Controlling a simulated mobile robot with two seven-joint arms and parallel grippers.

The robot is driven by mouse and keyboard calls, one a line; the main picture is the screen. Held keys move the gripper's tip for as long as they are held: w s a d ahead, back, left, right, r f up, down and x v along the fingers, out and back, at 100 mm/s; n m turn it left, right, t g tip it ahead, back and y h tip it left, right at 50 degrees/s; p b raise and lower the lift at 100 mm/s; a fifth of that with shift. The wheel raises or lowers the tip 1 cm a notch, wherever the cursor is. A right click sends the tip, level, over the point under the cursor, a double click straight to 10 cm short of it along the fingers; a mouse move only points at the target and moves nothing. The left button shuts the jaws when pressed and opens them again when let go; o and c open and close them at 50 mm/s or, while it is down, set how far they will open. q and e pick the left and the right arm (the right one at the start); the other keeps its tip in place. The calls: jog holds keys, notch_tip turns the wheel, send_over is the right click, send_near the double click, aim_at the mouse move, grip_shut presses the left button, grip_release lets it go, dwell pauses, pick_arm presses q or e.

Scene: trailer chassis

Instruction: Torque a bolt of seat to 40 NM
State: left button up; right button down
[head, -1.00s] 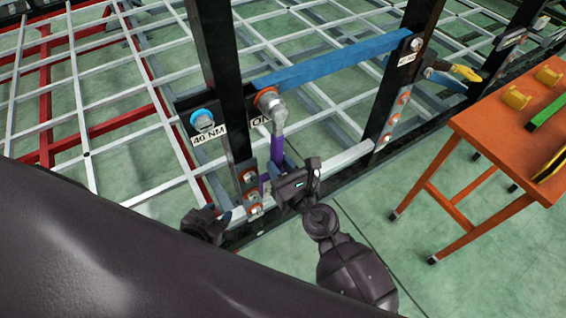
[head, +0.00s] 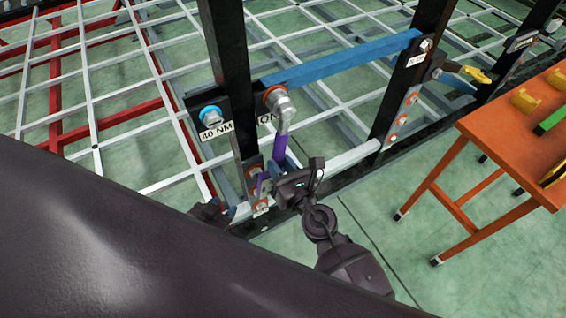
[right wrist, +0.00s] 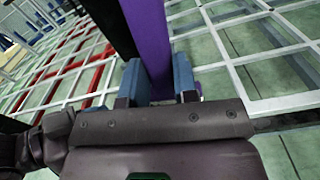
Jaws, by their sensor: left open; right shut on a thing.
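A torque wrench with a grey head (head: 284,114) and purple handle (head: 280,152) hangs down from the orange-ringed bolt (head: 273,96) on the black frame. Its head appears to sit on that bolt. My right gripper (head: 270,182) is shut on the purple handle; the right wrist view shows the handle (right wrist: 148,40) between its blue fingers (right wrist: 158,88). A blue-ringed bolt (head: 210,113) sits to the left, above a "40 NM" label (head: 215,130). My left gripper (head: 217,212) is open and empty, low by the frame's foot; my dark arm partly hides it.
A blue bar (head: 335,60) spans two black posts. An orange table (head: 500,125) with yellow and green items stands at the right. A yellow-handled tool (head: 472,73) is on the far post. Plates with orange-ringed bolts (head: 400,122) line the frame. Green floor is clear before the table.

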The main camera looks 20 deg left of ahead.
jog(key=shift+w+d+n, duration=0.25)
jog(key=shift+w+n, duration=0.05)
jog(key=shift+w, duration=0.05)
dwell(0.3)
jog(key=shift+d, duration=0.1)
jog(key=shift+v, duration=2.95)
jog(key=shift+s, duration=0.15)
